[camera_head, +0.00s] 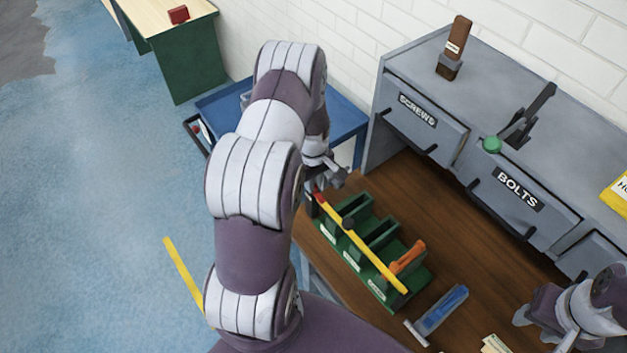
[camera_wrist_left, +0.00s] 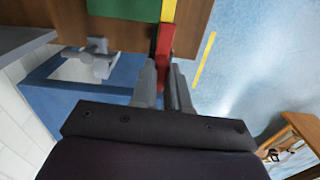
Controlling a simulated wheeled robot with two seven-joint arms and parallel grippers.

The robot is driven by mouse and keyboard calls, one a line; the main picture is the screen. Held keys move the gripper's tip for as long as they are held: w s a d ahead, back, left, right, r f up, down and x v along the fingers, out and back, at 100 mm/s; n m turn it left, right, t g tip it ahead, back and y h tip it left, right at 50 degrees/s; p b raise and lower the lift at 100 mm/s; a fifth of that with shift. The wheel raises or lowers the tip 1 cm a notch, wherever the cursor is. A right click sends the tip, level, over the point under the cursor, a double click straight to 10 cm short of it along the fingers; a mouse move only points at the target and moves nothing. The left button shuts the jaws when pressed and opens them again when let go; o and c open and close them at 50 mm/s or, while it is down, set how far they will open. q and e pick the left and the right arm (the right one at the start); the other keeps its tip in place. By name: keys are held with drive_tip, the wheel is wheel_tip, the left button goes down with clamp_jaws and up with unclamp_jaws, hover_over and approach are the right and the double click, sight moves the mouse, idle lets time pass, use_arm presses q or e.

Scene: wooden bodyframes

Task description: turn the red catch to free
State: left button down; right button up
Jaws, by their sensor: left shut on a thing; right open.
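The red catch (camera_head: 320,197) is at the far left end of a yellow bar (camera_head: 376,257) that lies across a green rack (camera_head: 420,277) on the wooden bench. In the left wrist view the red catch (camera_wrist_left: 165,42) runs in line with the yellow bar (camera_wrist_left: 168,10), down to my left gripper's fingers. My left gripper (camera_wrist_left: 166,85) is shut on the red catch; in the head view my own arm partly hides this spot. My right gripper (camera_head: 540,328) is open and empty at the lower right, apart from the rack.
An orange-handled tool (camera_head: 407,257) stands in the rack. A blue-handled tool (camera_head: 441,309) lies beside it. Grey drawers marked SCREWS (camera_head: 417,110) and BOLTS (camera_head: 517,190) line the back. A blue cart (camera_head: 345,120) stands behind my left arm. Bare bench lies between rack and drawers.

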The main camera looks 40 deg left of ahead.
use_arm(q)
drive_tip(key=m, duration=0.1)
drive_tip(key=m+b, duration=0.1)
drive_tip(key=m, duration=0.1)
drive_tip(key=shift+w+a+r+m, duration=0.1)
drive_tip(key=shift+w+a+m, duration=0.05)
drive_tip(key=shift+m, duration=0.15)
drive_tip(key=m, duration=0.4)
drive_tip(key=shift+r+m+b, duration=0.1)
drive_tip(key=shift+m+b, duration=0.2)
drive_tip(key=shift+b, duration=0.1)
drive_tip(key=m, duration=0.4)
drive_tip(key=shift+a+m+b, duration=0.1)
drive_tip(key=shift+m+b, duration=0.2)
drive_tip(key=shift+b, duration=0.05)
drive_tip(key=shift+m, duration=2.2)
drive_tip(key=c, duration=1.2)
unclamp_jaws()
drive_tip(key=shift+o, duration=0.4)
